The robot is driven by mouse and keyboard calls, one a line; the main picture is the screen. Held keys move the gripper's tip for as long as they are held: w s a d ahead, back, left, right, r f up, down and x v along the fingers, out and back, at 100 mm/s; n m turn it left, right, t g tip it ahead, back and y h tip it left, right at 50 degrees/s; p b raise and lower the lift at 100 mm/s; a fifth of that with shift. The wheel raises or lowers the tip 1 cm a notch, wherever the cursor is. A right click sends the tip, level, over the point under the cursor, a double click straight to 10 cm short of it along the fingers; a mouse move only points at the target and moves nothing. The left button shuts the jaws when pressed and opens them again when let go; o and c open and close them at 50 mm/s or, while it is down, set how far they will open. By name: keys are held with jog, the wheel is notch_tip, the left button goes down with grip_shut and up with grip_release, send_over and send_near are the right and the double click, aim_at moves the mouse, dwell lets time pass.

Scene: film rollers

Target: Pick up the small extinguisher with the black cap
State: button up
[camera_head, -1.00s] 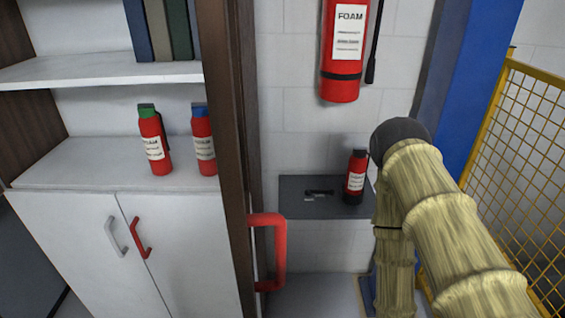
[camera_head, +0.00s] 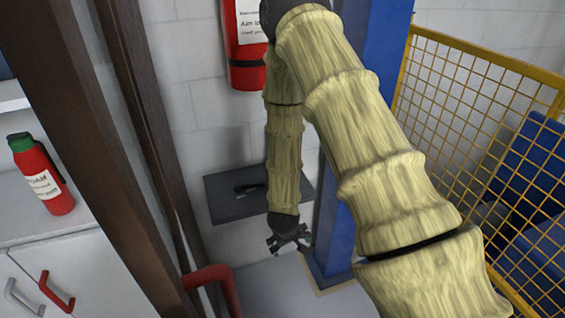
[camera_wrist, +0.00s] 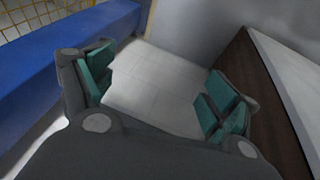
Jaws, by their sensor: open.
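The small extinguisher with the black cap is not visible in either current view. A second earlier it stood on the dark grey wall shelf (camera_head: 228,206), at the part where my arm now blocks the head view. My gripper (camera_head: 290,241) hangs pointing down in front of the shelf's right end, beside the blue post. In the wrist view my gripper (camera_wrist: 158,92) has its teal pads wide apart, with only a pale surface between them.
A green-capped extinguisher (camera_head: 41,174) stands on the white cabinet at left. A large foam extinguisher (camera_head: 246,72) hangs on the wall. A brown frame (camera_head: 110,150) and red handle (camera_head: 212,277) stand left; a blue post (camera_head: 372,120) and yellow mesh fence (camera_head: 480,120) stand right.

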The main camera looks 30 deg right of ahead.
jog(key=w+d+r+m+t, duration=0.1)
jog(key=w+d+r, duration=0.3)
jog(key=w+r, duration=0.3)
jog(key=w+d+r+m+t+p, duration=0.1)
jog(key=w+d+r, duration=0.2)
jog(key=w+r, duration=0.45)
jog(key=w+d+r+m+t, duration=0.1)
jog(key=w+d+r, duration=0.3)
jog(key=r, duration=0.6)
jog(key=p+x, duration=0.1)
jog(key=x, duration=1)
jog(key=shift+w, duration=0.3)
jog(key=shift+a+r, duration=0.1)
jog(key=shift+r, duration=0.05)
grip_shut()
